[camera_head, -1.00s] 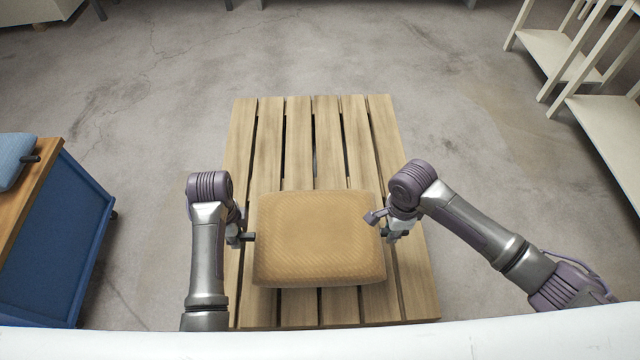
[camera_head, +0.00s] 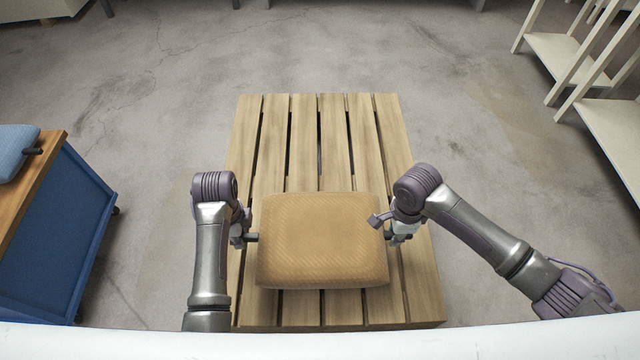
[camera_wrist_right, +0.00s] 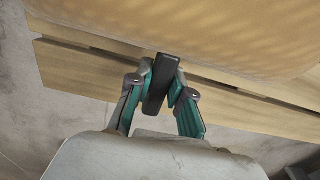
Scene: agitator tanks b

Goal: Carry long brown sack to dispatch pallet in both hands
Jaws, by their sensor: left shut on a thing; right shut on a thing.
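The brown sack (camera_head: 322,240) is between my two grippers, over the near half of the slatted wooden pallet (camera_head: 332,130). From above I cannot tell whether it rests on the slats or hangs just over them. My left gripper (camera_head: 247,237) is shut on the dark handle at the sack's left end. My right gripper (camera_head: 392,232) is at the sack's right end. In the right wrist view, its teal-padded fingers (camera_wrist_right: 160,92) are shut on a black handle (camera_wrist_right: 160,82), with the sack's woven side (camera_wrist_right: 220,35) just beyond.
A blue cabinet with a wooden top (camera_head: 70,235) stands at the left, with a blue sack (camera_head: 14,150) on it. White shelving (camera_head: 570,65) stands at the upper right. The grey floor around the pallet is clear, and its far half is bare.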

